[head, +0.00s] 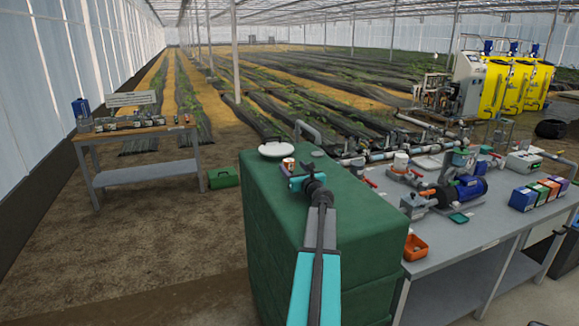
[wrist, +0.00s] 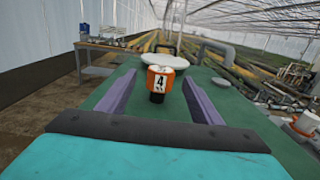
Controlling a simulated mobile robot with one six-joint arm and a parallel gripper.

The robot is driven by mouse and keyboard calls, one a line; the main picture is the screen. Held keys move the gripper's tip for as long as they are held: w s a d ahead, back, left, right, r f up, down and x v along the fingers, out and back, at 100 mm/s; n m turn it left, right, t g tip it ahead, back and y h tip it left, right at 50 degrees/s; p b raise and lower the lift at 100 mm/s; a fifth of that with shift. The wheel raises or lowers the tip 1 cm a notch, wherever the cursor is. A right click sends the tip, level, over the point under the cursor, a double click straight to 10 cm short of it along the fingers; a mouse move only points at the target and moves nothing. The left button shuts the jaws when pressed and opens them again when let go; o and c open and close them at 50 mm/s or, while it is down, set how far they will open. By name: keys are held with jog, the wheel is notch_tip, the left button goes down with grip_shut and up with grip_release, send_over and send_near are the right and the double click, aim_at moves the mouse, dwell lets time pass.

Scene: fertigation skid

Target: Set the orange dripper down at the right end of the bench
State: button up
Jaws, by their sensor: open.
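The orange dripper (head: 288,163), with a white label marked 4 (wrist: 160,80) and a dark lower end, appears to stand upright on the green tank top (head: 335,205). My gripper (head: 291,175) is open close to it. In the wrist view, its two purple fingers (wrist: 159,88) lie left and right of the dripper with gaps on both sides; I cannot tell how far the dripper reaches between the tips. A wooden-topped bench (head: 130,134) stands at the left, with small items along it. A grey bench (head: 505,222) carries pumps and pipework at the right.
A white round lid (head: 276,149) lies on the tank top just behind the dripper, and a grey bent pipe (head: 308,132) rises at the tank's back edge. A green box (head: 223,178) sits on the ground beside the wooden bench. Bare soil lies between bench and tank.

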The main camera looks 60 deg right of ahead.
aim_at(289, 161)
jog(key=shift+w+d, duration=0.25)
dwell(0.3)
jog(key=shift+f+p+x, duration=0.2)
jog(key=shift+p+x, duration=0.85)
jog(key=shift+x, duration=1.55)
jog(key=shift+s, duration=0.1)
jog(key=shift+c, duration=0.2)
jog(key=c, duration=1.2)
jog(key=shift+r, duration=0.2)
jog(key=shift+r+b, duration=0.3)
jog(key=shift+r, duration=0.9)
jog(key=shift+s+a+r, duration=0.2)
jog(key=shift+a+r, duration=0.1)
jog(key=shift+r, duration=0.05)
jog(key=s+a+b, duration=0.1)
jog(key=s+a, duration=0.2)
jog(key=a, duration=0.1)
jog(key=s+a+r+b, duration=0.1)
jog(key=s+a, duration=0.2)
jog(key=a, duration=0.1)
jog(key=s+a+b, duration=0.1)
jog(key=s+a, duration=0.2)
jog(key=a, duration=0.1)
jog(key=shift+a+r, duration=0.1)
jog(key=shift+r, duration=0.2)
